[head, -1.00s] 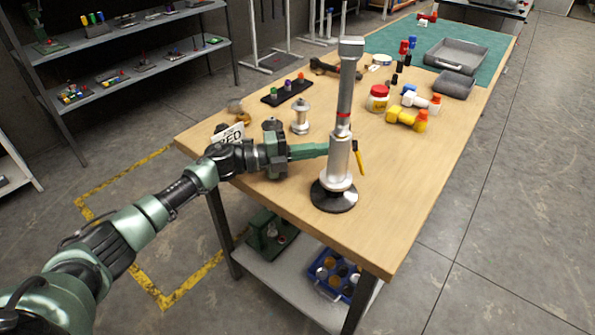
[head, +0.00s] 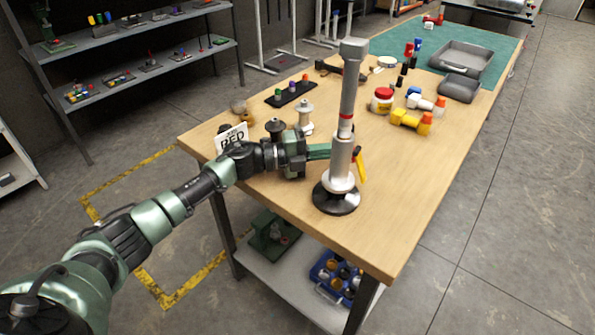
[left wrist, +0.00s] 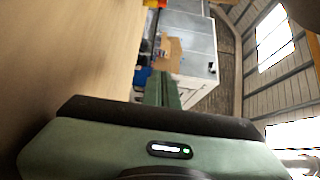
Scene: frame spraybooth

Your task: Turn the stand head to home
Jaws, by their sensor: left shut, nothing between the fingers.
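The stand (head: 345,110) is an upright grey column with a red band, on a round black base (head: 336,204) near the table's front edge. A grey block (head: 354,50) caps its top. A yellow lever (head: 359,165) slants down on the column's right side. My left gripper (head: 319,151) comes in from the left, its green fingers level with the lower column. The fingertips end at or behind the column; I cannot tell whether they touch. In the left wrist view the fingers (left wrist: 163,90) are together with nothing between them. My right gripper is out of view.
Grey trays (head: 460,88) stand far back. The table right of the stand is clear.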

